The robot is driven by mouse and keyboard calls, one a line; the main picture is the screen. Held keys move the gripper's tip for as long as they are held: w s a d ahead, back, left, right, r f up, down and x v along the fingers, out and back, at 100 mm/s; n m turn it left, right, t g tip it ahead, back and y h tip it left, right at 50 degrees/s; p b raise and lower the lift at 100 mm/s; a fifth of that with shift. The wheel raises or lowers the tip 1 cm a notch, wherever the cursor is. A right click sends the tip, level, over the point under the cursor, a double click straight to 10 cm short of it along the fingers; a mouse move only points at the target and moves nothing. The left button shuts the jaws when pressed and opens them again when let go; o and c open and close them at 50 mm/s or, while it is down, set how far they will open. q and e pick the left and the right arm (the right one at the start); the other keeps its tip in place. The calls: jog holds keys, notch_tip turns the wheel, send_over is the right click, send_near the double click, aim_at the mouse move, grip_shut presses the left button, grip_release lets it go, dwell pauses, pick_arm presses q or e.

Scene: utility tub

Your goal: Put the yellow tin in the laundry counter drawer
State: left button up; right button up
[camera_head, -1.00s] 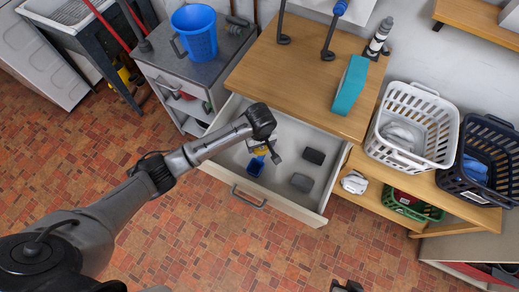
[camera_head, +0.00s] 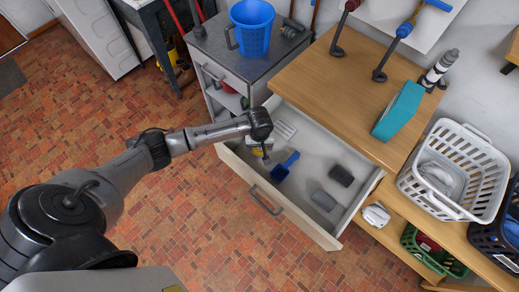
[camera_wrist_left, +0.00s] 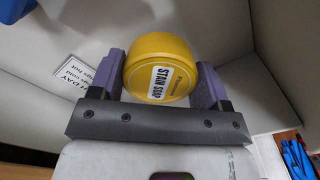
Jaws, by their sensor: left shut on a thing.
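The yellow tin (camera_wrist_left: 158,62), labelled "STAIN SOAP", is between the two fingers of my left gripper (camera_wrist_left: 160,78), which is shut on it. In the left wrist view pale drawer walls surround the tin. I cannot tell whether the tin touches the drawer floor. My right gripper is out of view.
Inside the drawer lie a blue scoop (camera_head: 284,167), a dark block (camera_head: 341,175), a grey block (camera_head: 323,200) and a printed card (camera_wrist_left: 76,70). The wooden counter (camera_head: 340,90) holds a teal box (camera_head: 399,111). A blue bucket (camera_head: 252,28) stands at the left.

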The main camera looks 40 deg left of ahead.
aim_at(259, 150)
pick_arm(q)
notch_tip(259, 150, down, 4)
jog(key=shift+r+b, duration=0.1)
jog(key=shift+b, duration=0.65)
jog(key=o, duration=1)
jog(key=shift+f, duration=0.2)
jog(key=shift+c, duration=0.2)
jog(key=shift+r, duration=0.1)
notch_tip(259, 150, up, 11)
jog(key=p, duration=0.3)
jog(key=shift+f, duration=0.2)
jog(key=shift+r+p, duration=0.3)
jog(key=shift+r, duration=0.45)
